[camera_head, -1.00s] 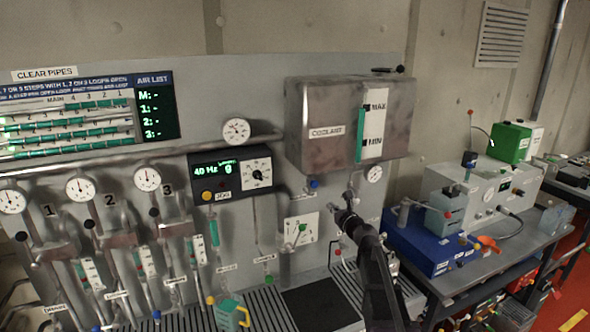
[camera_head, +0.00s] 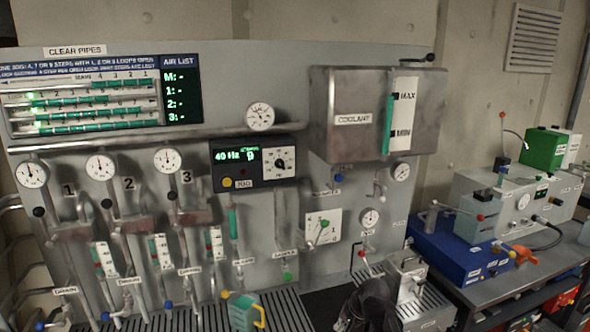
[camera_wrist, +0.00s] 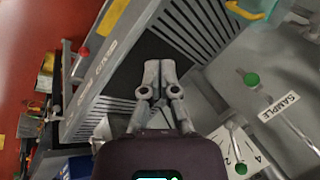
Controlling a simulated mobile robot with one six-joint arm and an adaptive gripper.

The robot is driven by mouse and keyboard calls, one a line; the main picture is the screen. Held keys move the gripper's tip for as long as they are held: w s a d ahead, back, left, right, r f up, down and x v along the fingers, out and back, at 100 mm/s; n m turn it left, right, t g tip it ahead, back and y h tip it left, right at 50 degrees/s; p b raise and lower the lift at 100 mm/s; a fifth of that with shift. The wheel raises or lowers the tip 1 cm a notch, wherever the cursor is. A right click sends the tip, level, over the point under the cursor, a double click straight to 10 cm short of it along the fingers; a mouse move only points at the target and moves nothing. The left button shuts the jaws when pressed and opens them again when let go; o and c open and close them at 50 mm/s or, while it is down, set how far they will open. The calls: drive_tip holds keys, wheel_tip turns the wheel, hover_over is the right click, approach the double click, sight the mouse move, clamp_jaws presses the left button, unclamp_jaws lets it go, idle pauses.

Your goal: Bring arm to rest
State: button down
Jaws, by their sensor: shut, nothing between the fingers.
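My gripper (camera_wrist: 158,80) shows in the wrist view with its grey fingers together and nothing between them. It points over the dark mat and the slotted grating (camera_wrist: 185,35) of the rig's ledge, apart from the panel. In the head view, only a dark part of my arm (camera_head: 372,304) shows at the bottom, right of centre; the fingers cannot be made out there.
The panel with gauges, the coolant tank (camera_head: 345,140) and the pump display (camera_head: 253,163) stands behind. A teal jug (camera_head: 243,313) stands on the grating at the bottom. A blue box (camera_head: 460,250) sits on the right-hand bench. A green-knobbed sample valve (camera_wrist: 251,80) is near the gripper's right.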

drive_tip(key=s+d+f+n+g+h+b, duration=0.2)
drive_tip(key=s+d+f+n+g+h, duration=0.1)
drive_tip(key=s, duration=0.6)
drive_tip(key=shift+d+f+n+h, duration=0.5)
drive_tip(key=shift+d+f+n, duration=0.25)
drive_tip(key=shift+f+n, duration=0.3)
